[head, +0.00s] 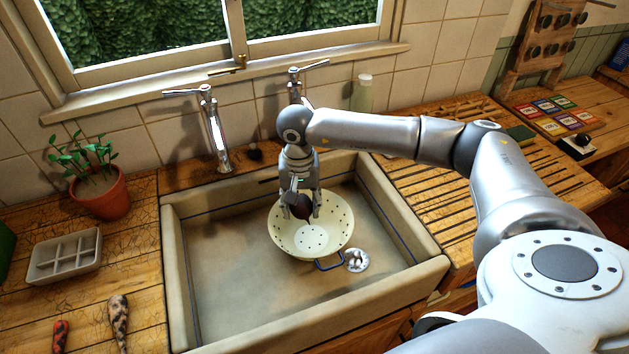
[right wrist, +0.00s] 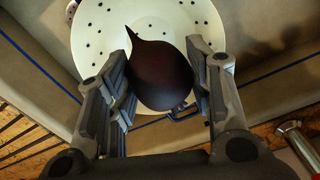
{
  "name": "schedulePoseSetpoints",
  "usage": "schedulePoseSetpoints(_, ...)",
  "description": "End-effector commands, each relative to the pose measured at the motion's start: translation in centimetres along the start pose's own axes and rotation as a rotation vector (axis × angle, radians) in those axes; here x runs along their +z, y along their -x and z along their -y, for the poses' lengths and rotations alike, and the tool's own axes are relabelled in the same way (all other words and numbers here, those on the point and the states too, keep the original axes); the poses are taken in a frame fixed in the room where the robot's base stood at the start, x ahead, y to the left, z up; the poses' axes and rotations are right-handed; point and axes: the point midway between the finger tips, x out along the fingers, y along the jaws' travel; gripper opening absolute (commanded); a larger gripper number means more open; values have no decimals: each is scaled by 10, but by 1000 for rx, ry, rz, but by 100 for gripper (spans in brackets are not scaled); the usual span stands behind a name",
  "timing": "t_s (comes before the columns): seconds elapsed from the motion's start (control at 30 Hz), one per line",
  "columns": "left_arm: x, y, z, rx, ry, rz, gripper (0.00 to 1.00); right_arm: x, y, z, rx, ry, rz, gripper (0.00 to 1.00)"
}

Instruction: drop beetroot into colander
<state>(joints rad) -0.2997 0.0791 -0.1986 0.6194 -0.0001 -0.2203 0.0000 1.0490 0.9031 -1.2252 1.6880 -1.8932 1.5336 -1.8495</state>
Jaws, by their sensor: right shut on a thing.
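A dark purple beetroot (head: 301,207) is held by my right gripper (head: 300,212) in the head view. In the right wrist view the beetroot (right wrist: 160,72) sits between the two fingers of the right gripper (right wrist: 165,80), its thin root pointing up and left. The cream colander (head: 311,240) with dark holes and a blue handle stands in the sink. The beetroot is over the colander's bowl; its exact height above the bottom is hard to tell. The colander (right wrist: 90,30) shows behind the beetroot in the right wrist view. My left gripper is not in view.
The stone sink (head: 235,290) has a drain (head: 356,260) beside the colander. Taps (head: 213,130) stand behind it. A potted plant (head: 103,195) and a grey sectioned tray (head: 64,256) are on the left counter. A slatted wooden drainboard (head: 430,185) lies to the right.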

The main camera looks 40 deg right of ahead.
Motion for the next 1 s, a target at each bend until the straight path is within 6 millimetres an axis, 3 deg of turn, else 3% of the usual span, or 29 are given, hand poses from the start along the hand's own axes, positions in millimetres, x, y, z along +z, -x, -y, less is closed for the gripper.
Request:
schedulePoseSetpoints(0.1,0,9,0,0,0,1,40,-24,-5,-13,2,-79,0,23)
schedulePoseSetpoints(0.3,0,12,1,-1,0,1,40,-42,-12,-24,0,-133,1,23)
schedulePoseSetpoints(0.57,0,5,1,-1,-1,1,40,-44,-26,-25,-1,-141,1,23)
schedulePoseSetpoints(1.0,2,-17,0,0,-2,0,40,-43,-72,-25,0,-140,2,23)
